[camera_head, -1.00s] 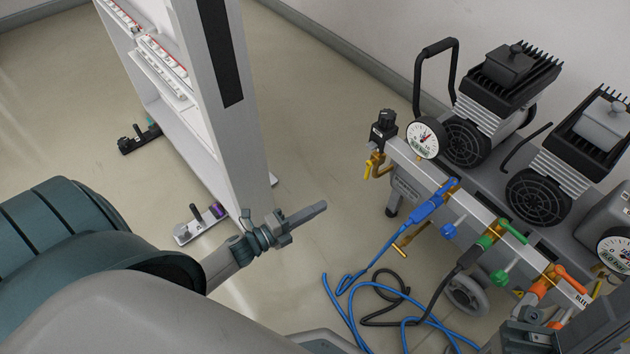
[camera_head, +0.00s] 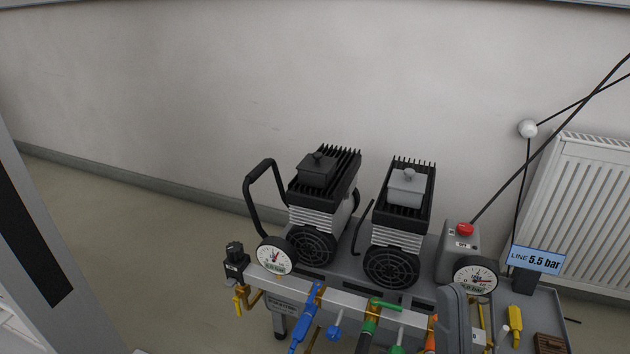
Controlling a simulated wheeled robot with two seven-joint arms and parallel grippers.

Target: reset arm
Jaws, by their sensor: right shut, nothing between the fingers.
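My right gripper (camera_head: 456,316) shows as a grey shape at the bottom edge, right of centre. It is shut and empty, in front of the compressor unit's front rail from this viewpoint. I cannot tell whether it touches anything. My left gripper and left arm are out of view.
The compressor unit has two black-finned motors (camera_head: 318,205) (camera_head: 401,215), a left gauge (camera_head: 272,256), a right gauge (camera_head: 476,276) and a red button (camera_head: 464,229). Blue (camera_head: 305,315) and green fittings line its rail (camera_head: 345,297). A radiator (camera_head: 590,215) hangs right. Floor shows at left.

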